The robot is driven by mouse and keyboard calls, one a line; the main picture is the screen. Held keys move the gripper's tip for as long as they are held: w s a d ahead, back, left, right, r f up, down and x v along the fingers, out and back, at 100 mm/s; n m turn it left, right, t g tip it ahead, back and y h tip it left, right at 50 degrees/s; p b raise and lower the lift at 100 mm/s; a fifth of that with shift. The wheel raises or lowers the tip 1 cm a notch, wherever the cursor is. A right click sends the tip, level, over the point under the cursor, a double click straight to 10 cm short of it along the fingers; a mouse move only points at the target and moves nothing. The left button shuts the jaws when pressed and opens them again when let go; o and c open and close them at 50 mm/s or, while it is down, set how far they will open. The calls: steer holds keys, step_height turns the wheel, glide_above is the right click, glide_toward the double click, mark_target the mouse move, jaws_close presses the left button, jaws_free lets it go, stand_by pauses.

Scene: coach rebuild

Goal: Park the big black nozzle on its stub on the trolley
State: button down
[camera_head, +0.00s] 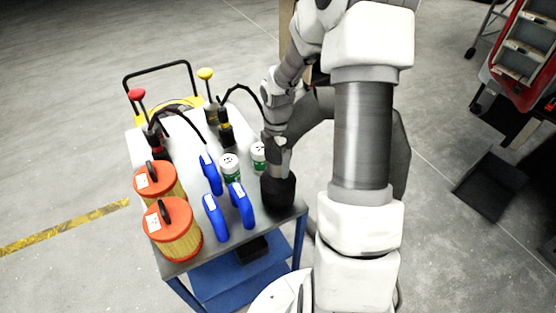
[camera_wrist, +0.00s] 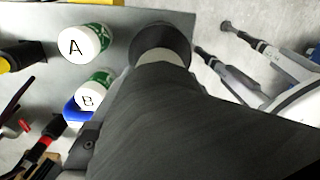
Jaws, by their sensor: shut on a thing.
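The big black nozzle (camera_head: 278,193) is a wide, dark, round piece at the near right corner of the trolley top (camera_head: 250,222). My gripper (camera_head: 279,172) is shut on it from above. In the wrist view the nozzle's dark round shape (camera_wrist: 184,38) shows around a pale part at the end of the large dark grey body in front of the camera. The jaw tips are hard to make out there. The stub is not visible; the nozzle and my arm may cover it. I cannot tell whether the nozzle touches the trolley top.
Two white-and-green jars (camera_head: 230,167) stand left of the nozzle. Orange-topped filters (camera_head: 172,228) stand at the left edge. Red-knobbed (camera_head: 137,94) and yellow-knobbed (camera_head: 206,74) tools with black hoses stand behind. A red stepped unit (camera_head: 530,50) stands far right.

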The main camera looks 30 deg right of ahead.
mark_target(278, 153)
steer(key=shift+f+b, duration=0.75)
steer(key=shift+f, duration=0.35)
jaws_free()
steer(key=shift+f, duration=0.1)
step_height(278, 153, up, 8)
steer(key=p, duration=0.7)
stand_by(0.4)
step_height(278, 153, up, 18)
steer(key=shift+f, duration=0.2)
stand_by(0.4)
steer(key=shift+a, duration=0.1)
